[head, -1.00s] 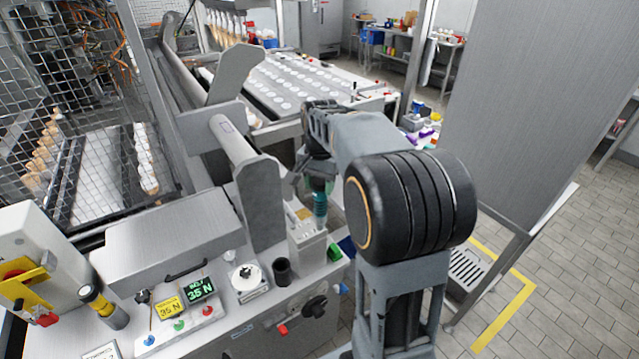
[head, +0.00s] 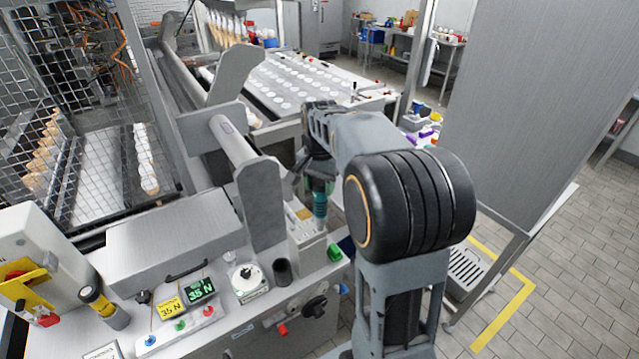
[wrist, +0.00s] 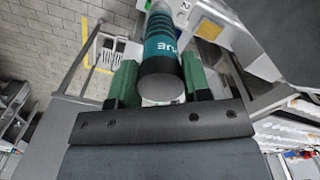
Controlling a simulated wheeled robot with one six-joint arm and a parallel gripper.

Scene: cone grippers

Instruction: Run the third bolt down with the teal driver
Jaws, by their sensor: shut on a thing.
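The teal driver (head: 320,205) stands upright between the fingers of my gripper (head: 316,182), over the right part of the bench, beside the pale block (head: 305,240). In the wrist view the driver (wrist: 162,60) shows its teal body with white lettering and its grey end. The green finger pads of my gripper (wrist: 160,84) are closed on both sides of it. The driver's tip and the third bolt are hidden, so I cannot tell whether they touch.
A display reading 35 N (head: 199,290) and a yellow 35 N card (head: 170,307) stand at the bench front. A black cup (head: 282,271) and a white dial (head: 247,279) are nearby. An upright metal plate (head: 262,205) rises close left of my gripper.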

